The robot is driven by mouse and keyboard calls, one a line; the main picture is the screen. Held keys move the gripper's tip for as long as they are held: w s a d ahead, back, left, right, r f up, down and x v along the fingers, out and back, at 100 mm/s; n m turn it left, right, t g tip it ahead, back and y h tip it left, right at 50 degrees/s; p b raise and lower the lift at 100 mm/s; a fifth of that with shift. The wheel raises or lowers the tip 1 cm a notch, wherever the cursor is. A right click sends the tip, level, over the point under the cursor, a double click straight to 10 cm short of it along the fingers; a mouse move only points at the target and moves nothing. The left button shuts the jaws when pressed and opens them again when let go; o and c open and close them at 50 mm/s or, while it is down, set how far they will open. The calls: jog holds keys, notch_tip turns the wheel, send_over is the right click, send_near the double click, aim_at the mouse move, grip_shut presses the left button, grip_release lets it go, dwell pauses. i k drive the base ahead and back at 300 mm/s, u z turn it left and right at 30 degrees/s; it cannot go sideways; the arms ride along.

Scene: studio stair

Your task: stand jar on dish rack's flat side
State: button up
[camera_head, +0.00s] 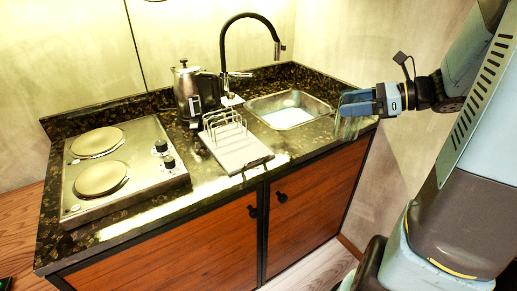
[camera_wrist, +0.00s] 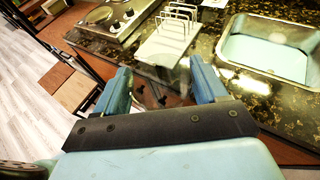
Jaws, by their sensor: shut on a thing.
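My gripper (camera_head: 358,103) is at the right of the head view, near the counter's right end and beside the sink. It is shut on a clear glass jar (camera_head: 346,126). In the wrist view the jar (camera_wrist: 166,82) shows faintly between the two blue fingers (camera_wrist: 162,84), and its outline is hard to make out. The dish rack (camera_head: 240,154) is white, with wire slots at its back and a bare flat side toward the counter's front edge. It also shows in the wrist view (camera_wrist: 158,50), beyond the fingers. The jar is apart from the rack.
A steel sink (camera_head: 290,117) with a tall black faucet (camera_head: 224,45) lies between rack and gripper. A kettle (camera_head: 186,88) stands behind the rack. A two-plate hob (camera_head: 122,168) is to the left. The counter's front edge (camera_head: 205,203) runs close to the rack.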

aim_at(241, 151)
jog(key=z, duration=0.25)
jog(key=k, duration=1.05)
jog(key=u, duration=0.65)
jog(key=i, duration=1.05)
